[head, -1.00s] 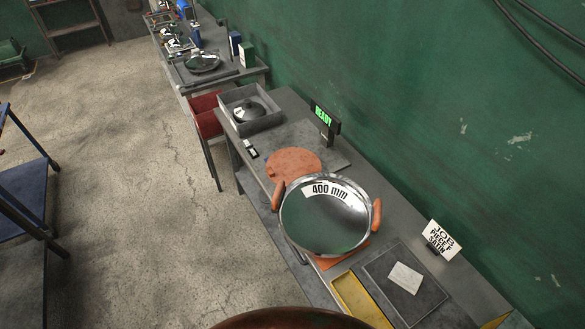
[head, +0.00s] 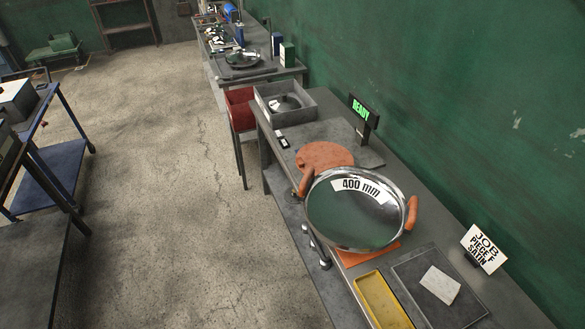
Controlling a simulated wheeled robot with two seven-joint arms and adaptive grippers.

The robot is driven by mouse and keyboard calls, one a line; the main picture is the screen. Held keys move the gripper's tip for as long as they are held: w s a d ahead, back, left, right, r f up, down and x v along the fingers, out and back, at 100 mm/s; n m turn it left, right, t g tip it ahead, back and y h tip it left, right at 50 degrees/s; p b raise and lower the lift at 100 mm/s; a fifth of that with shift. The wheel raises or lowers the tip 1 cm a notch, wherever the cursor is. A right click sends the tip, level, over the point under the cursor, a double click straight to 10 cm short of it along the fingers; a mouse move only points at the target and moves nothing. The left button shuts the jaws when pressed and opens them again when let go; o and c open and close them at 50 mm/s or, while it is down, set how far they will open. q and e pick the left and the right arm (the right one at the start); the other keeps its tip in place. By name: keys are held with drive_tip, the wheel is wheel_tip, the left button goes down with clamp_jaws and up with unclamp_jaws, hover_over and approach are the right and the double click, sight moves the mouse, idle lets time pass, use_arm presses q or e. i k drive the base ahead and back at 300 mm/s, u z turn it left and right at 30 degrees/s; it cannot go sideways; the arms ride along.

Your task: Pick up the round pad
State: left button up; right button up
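I cannot tell for sure which thing is the round pad. A flat, round, orange piece (head: 325,153) lies on the bench just behind the large dish, which hides part of its near edge. A dark round thing with a pale patch (head: 285,102) sits in a grey open box (head: 301,92) further back. The shiny dish (head: 350,221), marked 400 mm, is held tilted between two orange grips, above an orange base (head: 368,256). Neither of my grippers shows in the head view.
A READY display (head: 362,112) and a job card (head: 484,248) stand along the wall side. Floor at left is open.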

sight(322, 156)
drive_tip(key=z, duration=1)
drive_tip(key=k, duration=0.15)
drive_tip(key=u, duration=2.5)
drive_tip(key=i, duration=1.35)
drive_tip(key=u, duration=0.1)
